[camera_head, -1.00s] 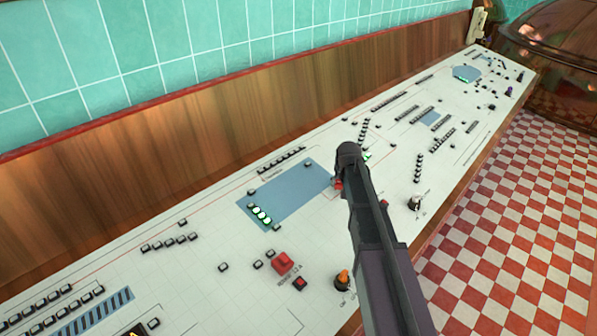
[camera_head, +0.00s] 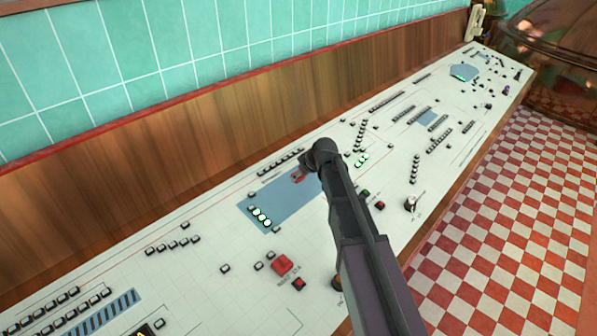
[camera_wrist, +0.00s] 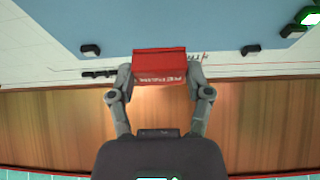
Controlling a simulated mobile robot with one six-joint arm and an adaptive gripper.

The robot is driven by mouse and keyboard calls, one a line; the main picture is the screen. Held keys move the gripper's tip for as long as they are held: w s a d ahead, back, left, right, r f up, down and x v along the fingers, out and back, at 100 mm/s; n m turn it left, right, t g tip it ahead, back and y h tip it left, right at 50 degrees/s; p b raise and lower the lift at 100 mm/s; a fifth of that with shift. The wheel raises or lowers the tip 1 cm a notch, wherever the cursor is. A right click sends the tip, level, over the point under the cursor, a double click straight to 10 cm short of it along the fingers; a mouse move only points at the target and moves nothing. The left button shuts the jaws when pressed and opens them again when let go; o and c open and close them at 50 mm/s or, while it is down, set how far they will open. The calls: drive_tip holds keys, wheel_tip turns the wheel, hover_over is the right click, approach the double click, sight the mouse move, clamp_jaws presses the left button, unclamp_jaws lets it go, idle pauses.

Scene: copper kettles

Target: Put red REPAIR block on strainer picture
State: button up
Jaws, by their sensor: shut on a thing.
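My gripper (camera_wrist: 160,86) is shut on a red block (camera_wrist: 159,63) with small white lettering, too blurred to read with certainty. One finger presses on each side of it. In the head view, the red block (camera_head: 298,175) shows just left of my gripper (camera_head: 305,165), over the upper right part of a blue rectangle (camera_head: 282,203) on the white panel. I cannot tell whether the block touches the surface. I cannot make out which panel drawing is the strainer picture.
The long white panel (camera_head: 215,230) carries many small black buttons. A larger red block or button (camera_head: 281,264) and green lamps (camera_head: 260,216) are on it. A wooden backboard (camera_head: 190,165) runs along its far edge. A checkered floor (camera_head: 490,210) lies at right.

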sight(292, 188)
drive_tip(key=shift+s+a+r, duration=0.1)
drive_tip(key=shift+a+r, duration=0.1)
drive_tip(key=shift+a, duration=0.25)
drive_tip(key=shift+f, duration=0.25)
drive_tip(key=shift+w+a+f+b, duration=0.1)
drive_tip(key=shift+w+f+b, duration=0.05)
drive_tip(key=shift+f+b, duration=0.7)
drive_tip(key=shift+w+a+f+b, duration=0.1)
drive_tip(key=shift+a+f+b, duration=0.05)
drive_tip(key=shift+f+b, duration=0.7)
drive_tip(key=shift+w+a+f+b, duration=0.1)
drive_tip(key=shift+w+f+b, duration=0.05)
drive_tip(key=shift+f+b, duration=0.65)
drive_tip(key=shift+f+b, duration=0.25)
drive_tip(key=shift+b, duration=0.25)
idle(0.6)
drive_tip(key=o, duration=1.1)
drive_tip(key=shift+c, duration=0.2)
drive_tip(key=shift+r, duration=0.15)
drive_tip(key=p+v, duration=0.6)
drive_tip(key=v, duration=0.1)
drive_tip(key=shift+s+d+r+p, duration=0.15)
drive_tip(key=shift+d+r+p, duration=0.05)
drive_tip(key=shift+p, duration=0.15)
idle(0.4)
idle(0.8)
